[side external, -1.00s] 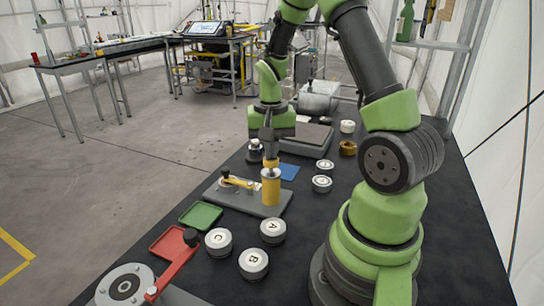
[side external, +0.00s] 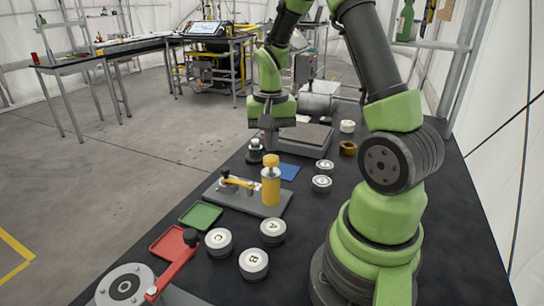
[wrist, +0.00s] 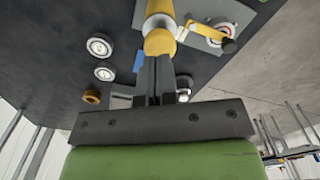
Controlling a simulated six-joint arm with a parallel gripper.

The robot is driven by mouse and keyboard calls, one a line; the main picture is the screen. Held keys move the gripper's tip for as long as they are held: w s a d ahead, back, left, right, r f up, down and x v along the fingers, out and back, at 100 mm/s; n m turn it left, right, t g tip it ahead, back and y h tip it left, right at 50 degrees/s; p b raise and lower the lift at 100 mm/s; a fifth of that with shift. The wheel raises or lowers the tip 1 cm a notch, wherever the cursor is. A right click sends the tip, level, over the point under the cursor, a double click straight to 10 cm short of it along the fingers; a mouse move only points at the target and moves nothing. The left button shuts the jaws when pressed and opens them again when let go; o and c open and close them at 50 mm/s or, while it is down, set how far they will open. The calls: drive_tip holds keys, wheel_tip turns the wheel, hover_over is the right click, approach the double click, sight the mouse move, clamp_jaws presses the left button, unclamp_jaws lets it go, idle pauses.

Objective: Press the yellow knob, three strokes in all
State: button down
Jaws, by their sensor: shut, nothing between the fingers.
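The yellow knob (side external: 271,160) tops an upright yellow cylinder (side external: 271,190) with a silver collar between them. The cylinder stands on a grey base plate (side external: 225,197). My gripper (side external: 272,147) is shut and empty, pointing down just above the knob. In the wrist view the shut fingers (wrist: 157,62) reach toward the knob (wrist: 159,42) and overlap its edge. A small gap seems to show in the side view, but contact is hard to judge.
A yellow-handled lever (side external: 237,182) shares the plate. Lettered discs (side external: 254,263), a red tray (side external: 172,243) and a green tray (side external: 201,215) lie in front. A blue pad (side external: 288,171) and two white-topped discs (side external: 322,183) lie behind and right.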

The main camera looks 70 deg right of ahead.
sight(271, 157)
drive_tip(key=shift+f, duration=1.9)
drive_tip(key=shift+r, duration=2.1)
drive_tip(key=shift+f, duration=0.1)
drive_tip(key=shift+f, duration=2)
drive_tip(key=shift+r, duration=2.1)
